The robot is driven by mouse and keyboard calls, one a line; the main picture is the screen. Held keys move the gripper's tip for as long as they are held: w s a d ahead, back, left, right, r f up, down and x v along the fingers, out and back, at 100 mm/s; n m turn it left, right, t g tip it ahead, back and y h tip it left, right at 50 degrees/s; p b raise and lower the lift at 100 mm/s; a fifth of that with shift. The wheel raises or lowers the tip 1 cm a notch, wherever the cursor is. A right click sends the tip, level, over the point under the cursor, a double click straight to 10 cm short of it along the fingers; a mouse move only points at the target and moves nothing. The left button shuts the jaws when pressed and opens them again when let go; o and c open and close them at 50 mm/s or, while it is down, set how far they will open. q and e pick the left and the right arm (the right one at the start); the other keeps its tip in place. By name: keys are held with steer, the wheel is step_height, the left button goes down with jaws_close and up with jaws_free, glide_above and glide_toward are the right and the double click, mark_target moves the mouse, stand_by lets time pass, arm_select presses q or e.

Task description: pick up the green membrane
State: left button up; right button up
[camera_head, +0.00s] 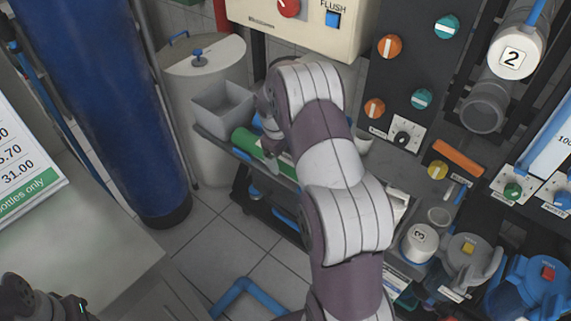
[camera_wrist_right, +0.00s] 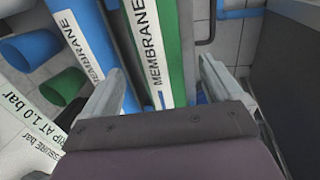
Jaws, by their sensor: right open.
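The green membrane (camera_head: 244,139) is a green tube with a white label, lying on the rack's shelf in the head view; my right arm hides part of it. In the right wrist view the green membrane (camera_wrist_right: 167,40), its label reading MEMBRANE, runs between the two fingers of my right gripper (camera_wrist_right: 162,66). The gripper is open; a gap shows on the right finger's side, and I cannot tell whether either finger touches the tube. A blue membrane (camera_wrist_right: 88,35) lies left of it, close to the left finger. My left gripper's fingers are not visible.
A grey open bin (camera_head: 222,105) stands at the shelf's left end, before a white tank (camera_head: 203,66). A tall blue cylinder (camera_head: 100,100) stands left. Knobs, housing 3 (camera_head: 419,242) and other fittings crowd the right. Tiled floor (camera_head: 215,245) is open in front, with a blue pipe.

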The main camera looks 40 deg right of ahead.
mark_target(286, 159)
steer(key=x, duration=0.3)
steer(key=shift+f, duration=0.25)
steer(key=shift+w+d+f, duration=0.2)
steer(key=shift+f, duration=0.3)
steer(key=shift+s+r, duration=0.1)
steer(key=c, duration=1.3)
steer(key=shift+o, duration=0.2)
steer(key=shift+r, duration=0.1)
